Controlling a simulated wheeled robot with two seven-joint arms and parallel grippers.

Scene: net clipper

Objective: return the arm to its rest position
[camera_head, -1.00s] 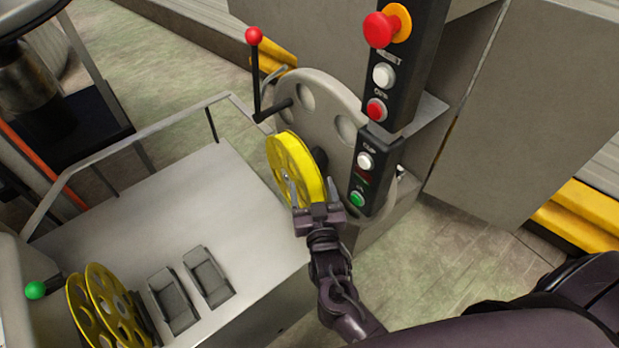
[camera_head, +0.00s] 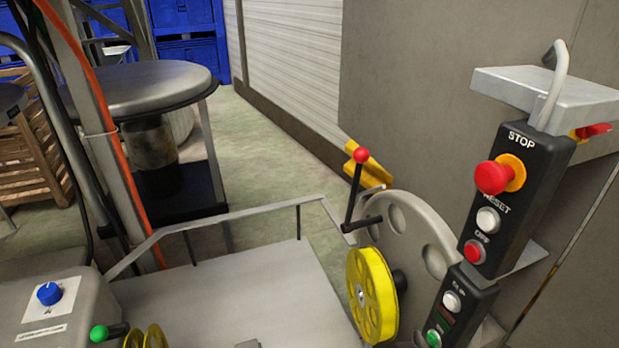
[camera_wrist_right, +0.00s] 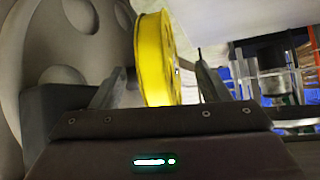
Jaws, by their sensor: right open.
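A yellow reel (camera_head: 371,295) sits on the grey disc-shaped plate (camera_head: 412,232) at the lower middle right of the head view. The reel also shows in the right wrist view (camera_wrist_right: 155,60), between the two fingers as seen there. My right gripper (camera_wrist_right: 158,78) is open, with its fingers apart. I cannot tell how close the fingers are to the reel. Neither gripper shows in the head view now.
A black control panel (camera_head: 500,215) with red, white and green buttons stands at the right. A red-knobbed lever (camera_head: 356,198) rises beside the plate. A flat grey tabletop (camera_head: 235,295) with a railing lies left of the reel. A round metal stand (camera_head: 145,90) is further back.

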